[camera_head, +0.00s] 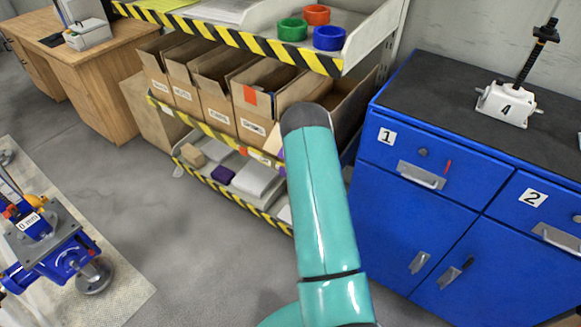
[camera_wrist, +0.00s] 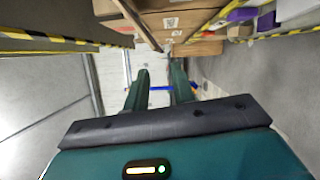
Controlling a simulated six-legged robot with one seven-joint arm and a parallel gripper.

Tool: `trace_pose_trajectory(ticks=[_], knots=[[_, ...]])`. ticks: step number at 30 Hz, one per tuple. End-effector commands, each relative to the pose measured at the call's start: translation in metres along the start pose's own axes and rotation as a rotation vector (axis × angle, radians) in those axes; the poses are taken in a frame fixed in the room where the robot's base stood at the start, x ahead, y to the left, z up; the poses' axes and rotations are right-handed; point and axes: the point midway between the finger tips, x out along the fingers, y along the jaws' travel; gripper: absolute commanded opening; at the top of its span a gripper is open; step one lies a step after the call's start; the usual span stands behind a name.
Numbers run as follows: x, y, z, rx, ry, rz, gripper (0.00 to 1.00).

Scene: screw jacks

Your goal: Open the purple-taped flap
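A row of open cardboard boxes (camera_head: 211,91) stands on the middle shelf in the head view. One box has a red-orange tape piece (camera_head: 250,95) on its upraised flap. A pale flap edge and a small purple sliver (camera_head: 281,155) show beside my teal arm; the arm hides most of that box, so I cannot tell whether this is the purple-taped flap. In the wrist view cardboard box faces (camera_wrist: 172,20) lie ahead, at the top. My gripper (camera_wrist: 160,72) is open there, its two fingers apart with nothing between them. The head view does not show my gripper.
The shelf edges carry yellow-black stripes (camera_head: 232,41). Green (camera_head: 292,30), red and blue rings sit on the top shelf. A purple block (camera_head: 223,174) lies on the lower shelf. A blue cabinet (camera_head: 395,230) stands close right of my arm. Floor is free at left centre.

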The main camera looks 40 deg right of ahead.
Motion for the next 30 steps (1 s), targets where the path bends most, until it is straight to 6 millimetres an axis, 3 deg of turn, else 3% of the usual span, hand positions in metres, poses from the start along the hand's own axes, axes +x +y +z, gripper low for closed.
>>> trace_pose_trajectory(ticks=[3,10,30], knots=[[-0.028,-0.001,0.0,0.001,-0.001,-0.005,0.25],[-0.063,-0.001,0.0,0.001,-0.001,-0.003,0.25],[-0.07,0.0,0.0,0.001,0.0,-0.001,0.25]])
